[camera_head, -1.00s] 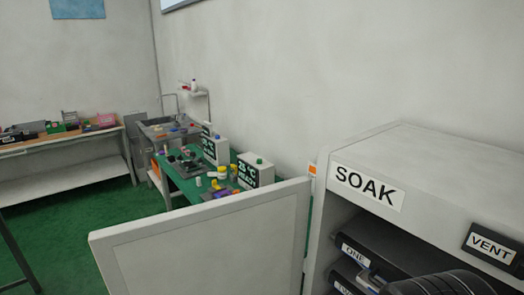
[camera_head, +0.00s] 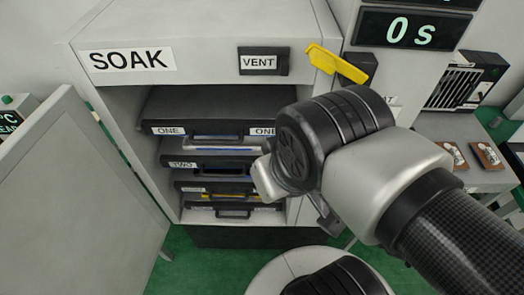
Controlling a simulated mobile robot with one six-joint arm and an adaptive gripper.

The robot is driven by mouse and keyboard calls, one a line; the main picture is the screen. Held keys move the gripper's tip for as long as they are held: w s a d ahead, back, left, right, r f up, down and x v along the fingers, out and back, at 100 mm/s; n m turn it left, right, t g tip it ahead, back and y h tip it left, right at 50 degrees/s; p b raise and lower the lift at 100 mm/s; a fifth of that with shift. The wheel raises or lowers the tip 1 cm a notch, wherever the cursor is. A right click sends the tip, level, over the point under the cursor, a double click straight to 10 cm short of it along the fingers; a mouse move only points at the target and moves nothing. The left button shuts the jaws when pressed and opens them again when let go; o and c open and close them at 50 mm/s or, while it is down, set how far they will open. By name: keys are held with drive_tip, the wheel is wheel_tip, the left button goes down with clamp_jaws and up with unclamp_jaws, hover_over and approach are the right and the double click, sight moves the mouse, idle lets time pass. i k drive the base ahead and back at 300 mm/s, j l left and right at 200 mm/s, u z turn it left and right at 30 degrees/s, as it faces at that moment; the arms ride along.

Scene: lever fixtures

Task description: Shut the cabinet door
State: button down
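The cabinet (camera_head: 205,25) marked SOAK stands ahead of me, with its front open. Its pale grey door (camera_head: 85,190) stands wide open on the left, hinged at the cabinet's left side. My gripper (camera_head: 262,180) is in front of the right part of the opening, apart from the door. It is mostly hidden behind my wrist; only bits of its metal fingers show, so I cannot tell whether it is open or shut.
Several labelled black trays (camera_head: 205,113) sit on shelves inside the cabinet. A VENT block (camera_head: 263,62) is on its top front. A yellow lever (camera_head: 336,63) juts out at the right, near a timer display (camera_head: 412,31). Green floor shows between door and cabinet.

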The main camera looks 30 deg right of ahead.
sight(75, 218)
drive_tip(key=u, duration=0.45)
drive_tip(key=j+u, duration=0.1)
drive_tip(key=u, duration=0.85)
drive_tip(key=i+j+u, duration=0.1)
drive_tip(key=u, duration=1.35)
drive_tip(key=i+u, duration=0.15)
drive_tip(key=i, duration=1.9)
drive_tip(key=i+z, duration=0.2)
drive_tip(key=z, duration=0.2)
drive_tip(key=i+j+z, duration=0.1)
drive_tip(key=z, duration=0.35)
drive_tip(key=i+j+z, duration=0.2)
drive_tip(key=z, duration=0.2)
drive_tip(key=i+j+z, duration=0.15)
drive_tip(key=z, duration=3)
drive_tip(key=k+l+u, duration=0.25)
drive_tip(key=i+j, duration=0.05)
drive_tip(key=i, duration=0.05)
